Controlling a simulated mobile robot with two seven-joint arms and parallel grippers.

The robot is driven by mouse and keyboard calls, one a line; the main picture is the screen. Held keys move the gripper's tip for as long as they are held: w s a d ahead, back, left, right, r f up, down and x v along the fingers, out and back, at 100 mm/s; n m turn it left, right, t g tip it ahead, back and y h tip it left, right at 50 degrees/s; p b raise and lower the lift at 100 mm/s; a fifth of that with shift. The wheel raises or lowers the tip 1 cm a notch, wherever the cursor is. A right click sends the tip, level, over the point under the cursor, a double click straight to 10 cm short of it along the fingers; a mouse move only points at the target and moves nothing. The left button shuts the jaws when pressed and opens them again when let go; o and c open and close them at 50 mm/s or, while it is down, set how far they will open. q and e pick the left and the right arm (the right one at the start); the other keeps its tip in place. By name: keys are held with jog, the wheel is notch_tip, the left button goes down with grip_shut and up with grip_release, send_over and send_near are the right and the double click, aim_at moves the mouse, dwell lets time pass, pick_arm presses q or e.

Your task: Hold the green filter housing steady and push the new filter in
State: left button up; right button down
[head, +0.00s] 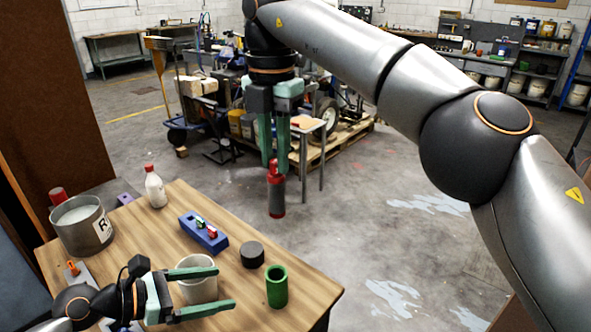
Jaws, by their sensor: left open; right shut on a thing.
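The green filter housing (277,288) stands upright on the wooden table near its right corner, with its round opening facing up. My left gripper (226,288) is open low over the table, its two green fingers pointing right towards the housing but short of it. A white cup-like container (197,284) shows between and behind these fingers. My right gripper (274,166) points down and is shut on the top of the filter (276,195), a dark cylinder with red ends. The filter hangs upright in the air, above and beyond the housing.
On the table (160,237) stand a black round cap (252,255), a blue block with small coloured parts (203,233), a white bottle with a red cap (155,187) and a large metal can (82,226). Open concrete floor (360,240) lies right of the table.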

aim_at(267, 278)
jog(key=shift+s+a+r+m, duration=0.15)
jog(key=shift+a+r+m, duration=0.3)
jog(key=shift+m, duration=0.45)
pick_arm(q)
jog(key=x, duration=1.2)
jog(key=shift+f, duration=0.1)
grip_shut()
pick_arm(e)
jog(key=shift+f, duration=7.75)
